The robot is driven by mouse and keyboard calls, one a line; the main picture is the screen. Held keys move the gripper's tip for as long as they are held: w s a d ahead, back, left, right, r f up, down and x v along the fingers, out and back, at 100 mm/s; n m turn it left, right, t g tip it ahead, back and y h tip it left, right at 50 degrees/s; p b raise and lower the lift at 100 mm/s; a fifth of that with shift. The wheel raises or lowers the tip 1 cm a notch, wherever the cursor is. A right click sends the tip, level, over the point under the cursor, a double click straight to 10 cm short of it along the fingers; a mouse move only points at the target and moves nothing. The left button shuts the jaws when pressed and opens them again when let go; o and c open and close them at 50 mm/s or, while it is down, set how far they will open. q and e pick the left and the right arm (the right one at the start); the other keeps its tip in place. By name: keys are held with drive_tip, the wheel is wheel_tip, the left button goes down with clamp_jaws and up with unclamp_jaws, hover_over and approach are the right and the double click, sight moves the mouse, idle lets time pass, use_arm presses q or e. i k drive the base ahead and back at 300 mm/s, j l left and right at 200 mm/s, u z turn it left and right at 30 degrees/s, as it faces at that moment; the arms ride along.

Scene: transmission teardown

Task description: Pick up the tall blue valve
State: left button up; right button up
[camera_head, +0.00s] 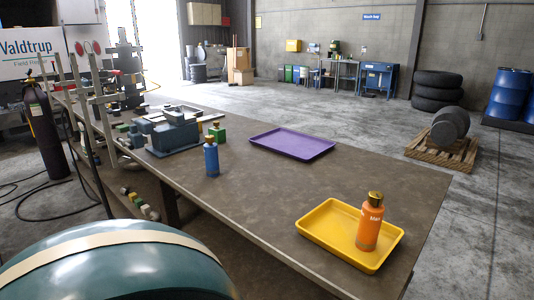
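The tall blue valve (211,159) is a bottle-shaped blue piece with a brass-coloured top. It stands upright on the brown workbench (240,205), near its front-left edge. It is just in front of a small green block with a brass-coloured top (217,132) and right of a blue-grey housing (175,138). Neither of my grippers is in view, and nothing is seen holding the valve.
A purple tray (292,142) lies empty behind and right of the valve. A yellow tray (319,236) at the near right holds an upright orange bottle (369,226). Small blocks crowd the bench's left end. The bench between valve and yellow tray is clear.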

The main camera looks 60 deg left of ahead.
sight(211, 152)
drive_tip(key=u, duration=2.2)
drive_tip(key=j+z, duration=0.1)
drive_tip(key=z, duration=0.3)
drive_tip(key=i+j+z, duration=0.1)
drive_tip(key=z, duration=0.3)
drive_tip(key=j+z, duration=0.15)
drive_tip(key=z, duration=0.25)
drive_tip(key=j+z, duration=0.3)
drive_tip(key=j, duration=0.2)
drive_tip(key=j+z, duration=0.35)
drive_tip(key=j, duration=0.15)
drive_tip(key=k, duration=0.05)
